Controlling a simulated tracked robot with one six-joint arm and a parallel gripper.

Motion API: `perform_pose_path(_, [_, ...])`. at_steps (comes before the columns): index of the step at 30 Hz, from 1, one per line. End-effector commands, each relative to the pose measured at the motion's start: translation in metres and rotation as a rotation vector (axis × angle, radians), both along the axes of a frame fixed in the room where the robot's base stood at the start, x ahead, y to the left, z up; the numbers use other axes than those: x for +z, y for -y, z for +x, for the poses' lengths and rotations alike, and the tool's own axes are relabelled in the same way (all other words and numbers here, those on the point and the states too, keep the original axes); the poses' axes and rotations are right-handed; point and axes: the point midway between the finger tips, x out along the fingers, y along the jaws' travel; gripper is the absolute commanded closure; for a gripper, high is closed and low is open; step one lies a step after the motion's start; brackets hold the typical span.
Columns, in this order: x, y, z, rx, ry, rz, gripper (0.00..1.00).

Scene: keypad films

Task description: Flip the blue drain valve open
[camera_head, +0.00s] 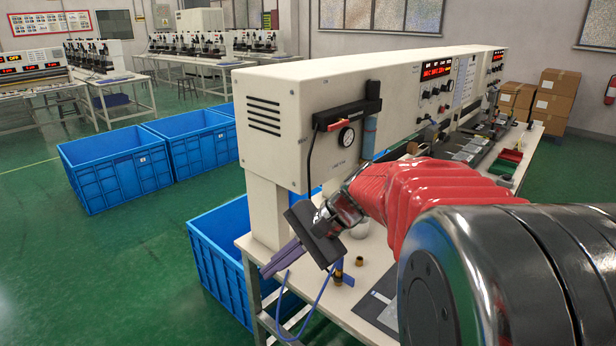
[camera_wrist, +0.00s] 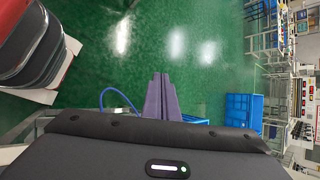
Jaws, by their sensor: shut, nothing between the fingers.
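My gripper (camera_head: 270,268) is shut and empty, its purple fingers pointing down and left at the near left corner of the bench. In the wrist view the shut fingers (camera_wrist: 160,80) show over green floor, with nothing between them. A small upright blue part with a brass fitting (camera_head: 338,278) stands on the bench top just right of my gripper, partly hidden by it; it may be the drain valve, but I cannot tell its position. A thin blue hose (camera_head: 318,302) loops below it. The hose also shows beside the fingers in the wrist view (camera_wrist: 119,94).
The white bench (camera_head: 360,255) carries a tall cream cabinet (camera_head: 285,95) with a pressure gauge (camera_head: 346,136) and a bluish cylinder (camera_head: 370,137). A blue crate (camera_head: 215,255) stands close left of the bench. More blue crates (camera_head: 112,170) stand farther left on open green floor.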

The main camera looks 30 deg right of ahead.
Motion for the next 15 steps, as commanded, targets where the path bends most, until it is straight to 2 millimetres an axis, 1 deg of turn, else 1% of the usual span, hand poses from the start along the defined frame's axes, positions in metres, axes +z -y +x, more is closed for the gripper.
perform_pose_path(1, [-0.001,0.01,0.009,-0.039,-0.012,0.045,1.0])
perform_pose_path(5, [0.0,0.03,0.031,-0.13,-0.035,0.161,1.0])
perform_pose_path(8, [0.0,0.049,0.047,-0.199,-0.05,0.251,1.0])
perform_pose_path(14, [0.0,0.094,0.076,-0.333,-0.065,0.433,1.0])
perform_pose_path(15, [0.0,0.105,0.081,-0.359,-0.065,0.47,1.0])
